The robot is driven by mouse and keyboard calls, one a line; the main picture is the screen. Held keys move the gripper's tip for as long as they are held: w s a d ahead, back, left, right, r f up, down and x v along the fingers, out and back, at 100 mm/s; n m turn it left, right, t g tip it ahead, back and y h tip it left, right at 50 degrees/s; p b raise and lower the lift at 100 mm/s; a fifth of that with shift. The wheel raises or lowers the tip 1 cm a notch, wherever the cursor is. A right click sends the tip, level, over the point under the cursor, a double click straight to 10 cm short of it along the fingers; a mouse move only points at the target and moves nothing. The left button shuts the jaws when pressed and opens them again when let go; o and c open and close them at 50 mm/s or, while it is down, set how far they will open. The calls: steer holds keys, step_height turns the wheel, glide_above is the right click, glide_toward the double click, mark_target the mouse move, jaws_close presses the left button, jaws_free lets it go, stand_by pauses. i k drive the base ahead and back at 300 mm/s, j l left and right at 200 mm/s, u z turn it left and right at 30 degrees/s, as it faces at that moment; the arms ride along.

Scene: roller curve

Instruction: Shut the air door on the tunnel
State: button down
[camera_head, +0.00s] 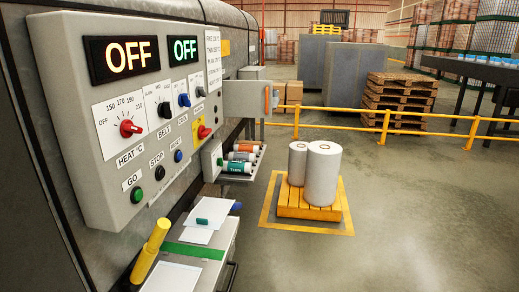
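The tunnel machine (84,160) fills the left side, with a grey control panel on its near face. A light grey door panel (244,97) juts out to the right from the machine's side, past the control panel. It looks like the air door, standing open. An orange handle (267,99) is on its free right edge. The opening behind it and the hinge are largely hidden by the control panel. My gripper and arm are not in view.
A tray of tubes (240,160) juts out below the door. A yellow lever (150,250) rises by a near ledge (206,241) with cards. White rolls (322,174) stand on a yellow pallet (310,210). A yellow railing (426,119) runs behind. The right foreground floor is clear.

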mark_target(241, 98)
steer(key=i, duration=1.45)
steer(key=i+z, duration=0.25)
steer(key=i, duration=0.2)
steer(key=i+j+z, duration=0.25)
steer(key=i, duration=0.2)
steer(key=i+j+z, duration=0.3)
steer(key=i, duration=0.15)
